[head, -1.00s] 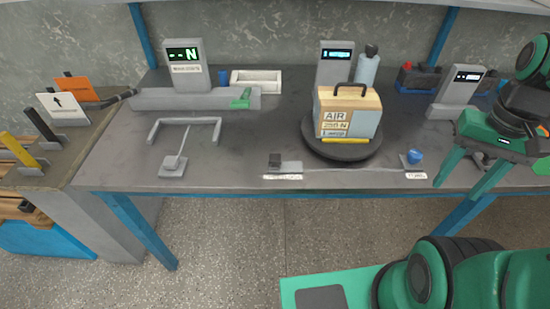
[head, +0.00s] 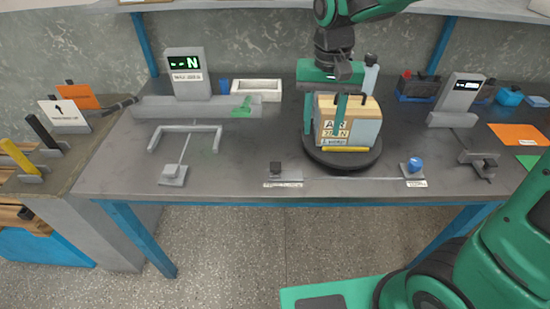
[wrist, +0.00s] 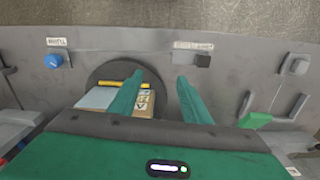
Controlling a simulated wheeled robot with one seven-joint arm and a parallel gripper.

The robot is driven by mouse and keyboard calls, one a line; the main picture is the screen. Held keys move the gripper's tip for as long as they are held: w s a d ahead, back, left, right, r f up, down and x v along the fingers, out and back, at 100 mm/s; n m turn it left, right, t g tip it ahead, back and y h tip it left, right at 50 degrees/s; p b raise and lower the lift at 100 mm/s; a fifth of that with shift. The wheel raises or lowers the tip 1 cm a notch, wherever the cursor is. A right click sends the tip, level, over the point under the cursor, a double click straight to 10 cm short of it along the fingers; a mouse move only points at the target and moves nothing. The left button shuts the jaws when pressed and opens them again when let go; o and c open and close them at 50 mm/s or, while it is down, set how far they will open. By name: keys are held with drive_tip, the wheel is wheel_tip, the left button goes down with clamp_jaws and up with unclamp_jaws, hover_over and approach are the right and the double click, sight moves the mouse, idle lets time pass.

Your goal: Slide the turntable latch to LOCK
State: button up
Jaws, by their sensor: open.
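The latch appears to be a small black block (head: 276,168) on a grey plate at the bench's front edge, left of the turntable; its label is too small to read. It also shows in the wrist view (wrist: 203,61). The round dark turntable (head: 370,164) carries a box (head: 365,128) marked AIR, with a yellow strip along its lower front. My gripper (head: 323,130) is open and empty, fingers pointing down at the box's left part. In the wrist view my gripper (wrist: 159,78) has one finger overlapping the box and the other over bare bench, apart from the latch.
A blue knob (head: 415,164) stands on the front edge right of the turntable. A grey display stand reading N (head: 185,70), a white tray (head: 257,88) and a grey forked fixture (head: 185,130) are to the left. Bench between fixture and latch is clear.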

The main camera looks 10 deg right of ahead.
drive_tip(key=n, duration=0.1)
hover_over(276, 165)
drive_tip(key=f, duration=0.2)
wheel_tip(276, 165, down, 10)
drive_tip(key=shift+s+f, duration=0.1)
drive_tip(key=shift+c, duration=0.4)
clamp_jaws()
drive_tip(key=shift+s+d, duration=0.15)
drive_tip(key=shift+d, duration=1.2)
drive_tip(key=shift+s+d, duration=0.1)
drive_tip(key=shift+d, duration=1.2)
drive_tip(key=shift+o, duration=0.4)
unclamp_jaws()
